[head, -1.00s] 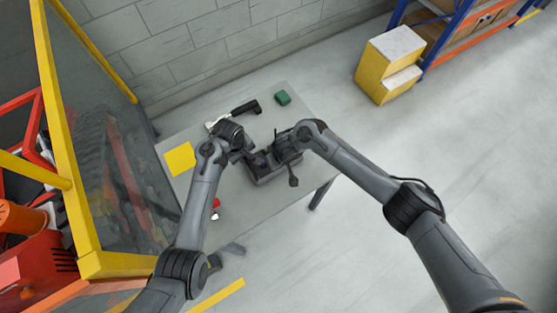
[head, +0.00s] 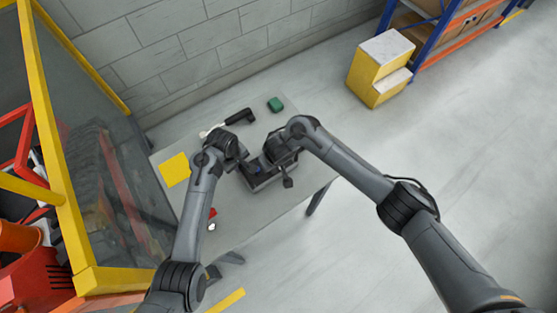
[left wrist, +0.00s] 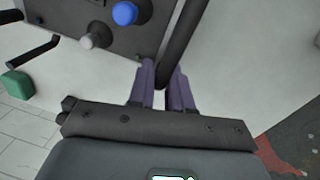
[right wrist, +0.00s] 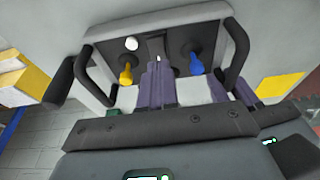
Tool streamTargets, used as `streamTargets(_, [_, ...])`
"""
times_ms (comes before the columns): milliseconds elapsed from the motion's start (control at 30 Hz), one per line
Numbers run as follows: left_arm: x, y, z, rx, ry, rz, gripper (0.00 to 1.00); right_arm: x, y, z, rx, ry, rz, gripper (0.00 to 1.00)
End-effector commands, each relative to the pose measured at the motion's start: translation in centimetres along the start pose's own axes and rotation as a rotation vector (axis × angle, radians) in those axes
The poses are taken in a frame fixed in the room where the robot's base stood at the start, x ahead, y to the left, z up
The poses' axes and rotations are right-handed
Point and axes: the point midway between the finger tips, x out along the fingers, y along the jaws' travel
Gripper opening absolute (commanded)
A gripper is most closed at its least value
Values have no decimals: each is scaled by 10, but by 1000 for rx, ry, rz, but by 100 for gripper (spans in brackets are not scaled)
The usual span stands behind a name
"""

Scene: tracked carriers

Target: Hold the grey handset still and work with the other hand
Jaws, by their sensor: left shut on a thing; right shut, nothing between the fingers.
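My left gripper (left wrist: 164,80) is shut on the handset's dark handle (left wrist: 183,38). My right gripper (right wrist: 159,68) is shut and empty, its tips in front of the panel between the yellow and blue knobs. I cannot tell whether they touch it.
A black tool (head: 240,117) and a green box (head: 275,104) lie farther back on the table (head: 225,205). A yellow sheet (head: 174,169) lies at the left, near a yellow-framed fence (head: 52,150). A small red and white thing (head: 212,219) is near the front.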

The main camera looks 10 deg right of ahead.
Motion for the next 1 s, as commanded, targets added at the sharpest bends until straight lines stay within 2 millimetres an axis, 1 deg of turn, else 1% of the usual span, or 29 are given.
streamTargets(100, [0,0,0,-1,0,0,0,-20,0,-2,-1,3,-2,0])
streamTargets(233, [0,0,0,-1,0,0,0,-41,0,3,-2,4,-1,0])
streamTargets(367, [0,0,0,0,0,0,0,-53,1,1,-8,14,5,0])
streamTargets(567, [0,0,0,0,0,0,0,-68,2,9,-4,2,6,0])
streamTargets(633, [0,0,0,0,0,0,0,-81,2,10,-6,8,5,0])
streamTargets(800, [0,0,0,0,0,0,0,-100,0,16,-4,5,2,0])
streamTargets(1000, [0,0,0,0,0,0,0,-110,0,20,-1,2,2,0])
